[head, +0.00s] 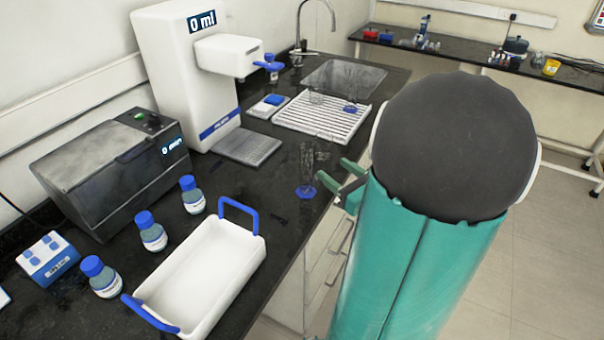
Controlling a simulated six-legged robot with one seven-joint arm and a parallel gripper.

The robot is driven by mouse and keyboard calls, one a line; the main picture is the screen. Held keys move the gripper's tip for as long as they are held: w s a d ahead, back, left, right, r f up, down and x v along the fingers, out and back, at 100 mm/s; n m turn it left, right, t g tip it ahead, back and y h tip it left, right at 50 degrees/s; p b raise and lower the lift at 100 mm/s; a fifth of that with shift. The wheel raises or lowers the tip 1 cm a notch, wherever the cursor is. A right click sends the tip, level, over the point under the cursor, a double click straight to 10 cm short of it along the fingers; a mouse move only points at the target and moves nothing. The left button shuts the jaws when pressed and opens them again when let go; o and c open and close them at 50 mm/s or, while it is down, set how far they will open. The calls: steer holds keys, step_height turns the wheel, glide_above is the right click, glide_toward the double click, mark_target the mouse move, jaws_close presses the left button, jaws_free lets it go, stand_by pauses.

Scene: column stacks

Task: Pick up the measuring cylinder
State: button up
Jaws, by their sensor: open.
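A clear glass measuring cylinder (307,165) with a blue foot stands upright on the black bench, near its front edge. My gripper (334,172) has green fingers and is open and empty. It is just right of the cylinder, with its fingers pointing toward it. The fingers appear apart from the glass, though the exact gap is hard to tell. My own arm covers the area right of the gripper.
A white tray (164,291) with blue handles and several blue-capped bottles (151,232) stand at left. A white dispenser (170,75) and grey box (95,170) stand behind. A white drying rack (300,119) holds clear glassware beside the sink (345,75).

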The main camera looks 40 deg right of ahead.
mark_target(311, 152)
steer(key=w, duration=1.1)
steer(key=shift+w+d, duration=0.35)
jaws_close()
